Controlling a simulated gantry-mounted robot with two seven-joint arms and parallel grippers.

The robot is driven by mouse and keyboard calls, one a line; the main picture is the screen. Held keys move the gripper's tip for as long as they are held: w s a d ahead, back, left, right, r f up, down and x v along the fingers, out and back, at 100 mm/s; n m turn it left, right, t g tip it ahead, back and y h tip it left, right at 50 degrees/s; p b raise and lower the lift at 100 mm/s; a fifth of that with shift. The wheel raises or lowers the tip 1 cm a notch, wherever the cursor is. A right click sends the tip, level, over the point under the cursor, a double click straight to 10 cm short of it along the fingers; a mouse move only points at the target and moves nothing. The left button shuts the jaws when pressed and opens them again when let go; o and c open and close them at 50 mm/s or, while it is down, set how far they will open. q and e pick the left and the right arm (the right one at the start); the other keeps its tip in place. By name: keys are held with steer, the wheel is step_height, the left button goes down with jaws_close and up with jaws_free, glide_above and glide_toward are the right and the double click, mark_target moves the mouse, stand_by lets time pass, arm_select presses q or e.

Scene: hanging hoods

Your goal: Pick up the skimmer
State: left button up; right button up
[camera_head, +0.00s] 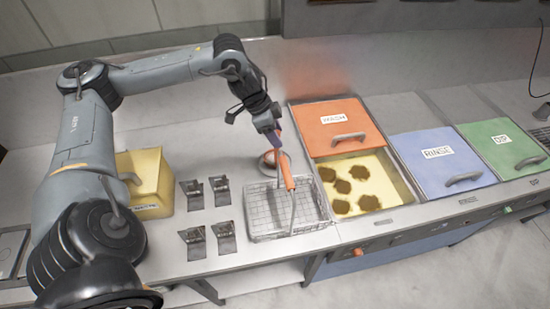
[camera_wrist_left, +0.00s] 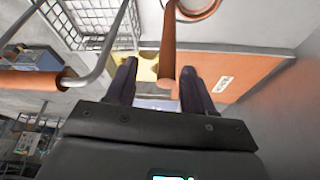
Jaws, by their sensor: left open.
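The skimmer's orange-brown handle (camera_wrist_left: 168,45) stands between the two fingers of my left gripper (camera_wrist_left: 160,85) in the left wrist view. The fingers are apart, with a gap on each side of the handle. In the head view my left gripper (camera_head: 275,132) points down above a small round dish (camera_head: 284,167) behind the wire basket. The rim of a round dish (camera_wrist_left: 207,12) also shows beside the handle in the wrist view. My right gripper is not in view.
The wire basket (camera_head: 262,218) has an upright handle with an orange grip (camera_head: 287,172), close in front of my left gripper; the grip (camera_wrist_left: 30,82) is left of the fingers. A yellow box (camera_head: 152,190), several dark metal stands (camera_head: 222,190) and an orange WASH lid (camera_head: 335,120) are nearby.

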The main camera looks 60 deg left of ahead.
arm_select(q)
steer(key=shift+a+b+x, duration=0.1)
steer(key=shift+a+x, duration=0.05)
steer(key=shift+x, duration=0.75)
steer(key=shift+a+b+x, duration=0.1)
steer(key=shift+a+x, duration=0.1)
steer(key=shift+x, duration=0.7)
steer(key=shift+a+b+x, duration=0.1)
steer(key=shift+a+x, duration=0.05)
steer(key=shift+x, duration=0.7)
steer(key=shift+s+f, duration=0.1)
steer(key=shift+c, duration=0.5)
jaws_close()
